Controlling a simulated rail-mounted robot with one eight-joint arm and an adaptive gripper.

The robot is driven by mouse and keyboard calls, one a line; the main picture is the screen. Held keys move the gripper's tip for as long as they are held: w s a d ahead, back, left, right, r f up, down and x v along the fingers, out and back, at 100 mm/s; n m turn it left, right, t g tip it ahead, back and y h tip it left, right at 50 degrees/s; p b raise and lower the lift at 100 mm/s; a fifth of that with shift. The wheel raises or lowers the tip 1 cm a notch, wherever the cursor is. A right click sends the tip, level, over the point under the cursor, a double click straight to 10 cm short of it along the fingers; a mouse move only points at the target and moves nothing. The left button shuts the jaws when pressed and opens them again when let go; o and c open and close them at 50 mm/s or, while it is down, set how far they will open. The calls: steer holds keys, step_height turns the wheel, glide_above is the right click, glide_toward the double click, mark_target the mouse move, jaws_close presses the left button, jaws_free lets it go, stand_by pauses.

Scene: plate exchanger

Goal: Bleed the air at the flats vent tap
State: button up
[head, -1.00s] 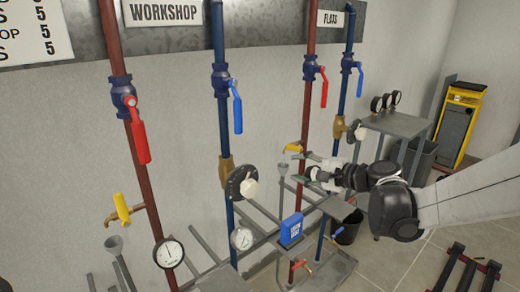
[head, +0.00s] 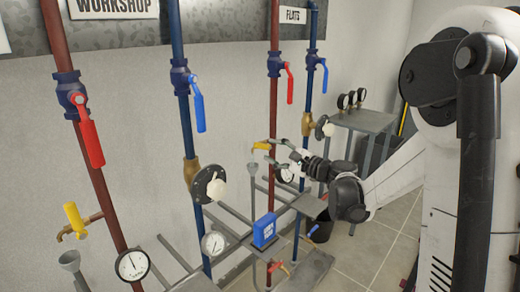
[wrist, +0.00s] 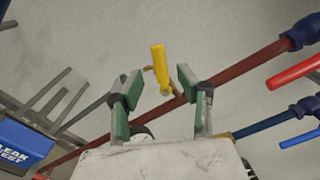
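The flats vent tap has a yellow lever (head: 262,146) and sits on the red flats pipe (head: 274,110). In the wrist view its yellow lever (wrist: 159,62) appears between my two green finger pads, with a gap on each side. My gripper (head: 275,153) is open and empty, just right of the tap in the head view; it also shows in the wrist view (wrist: 160,82). I cannot tell how far the lever lies beyond the fingertips. A grey funnel (head: 253,168) stands below the tap. The tap's spout is hard to make out.
A pressure gauge (head: 285,175) sits behind my gripper on the flats pipe. The workshop vent tap (head: 74,216) is farther left.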

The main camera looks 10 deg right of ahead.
mark_target(262, 147)
steer(key=shift+b+x, duration=0.5)
steer(key=shift+x, duration=2.55)
jaws_close()
